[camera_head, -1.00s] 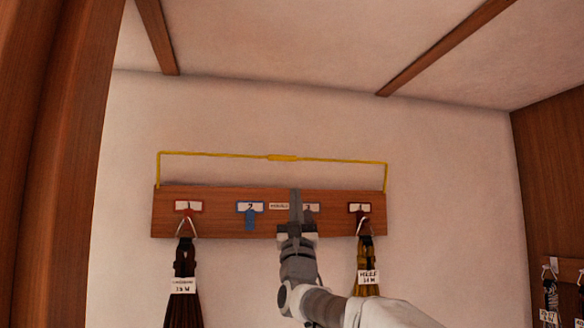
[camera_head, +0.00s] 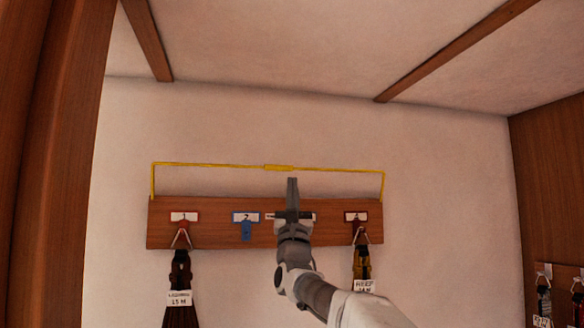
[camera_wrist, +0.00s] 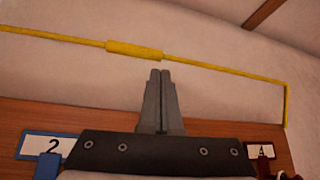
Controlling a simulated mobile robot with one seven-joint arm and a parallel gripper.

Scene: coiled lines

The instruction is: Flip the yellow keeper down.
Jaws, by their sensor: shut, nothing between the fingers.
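The yellow keeper (camera_head: 222,166) is a thin bar with a thicker grip in its middle. It stands raised above the wooden hook board (camera_head: 210,208), its side arms reaching down to the board's ends. In the wrist view the keeper's thicker grip (camera_wrist: 134,50) is just above and slightly left of my fingertips. My gripper (camera_head: 292,180) is shut and empty, pointing up in front of the board. Its tips are just below the bar in the picture; I cannot tell whether they touch it. My gripper (camera_wrist: 160,72) hides part of the board and a label.
Dark coiled lines (camera_head: 180,270) hang at the board's left hook, and another bundle (camera_head: 361,262) hangs at the right hook. A blue hook (camera_head: 246,229) under label 2 is empty. The wall above the keeper is clear. Another rack (camera_head: 545,270) is at the lower right.

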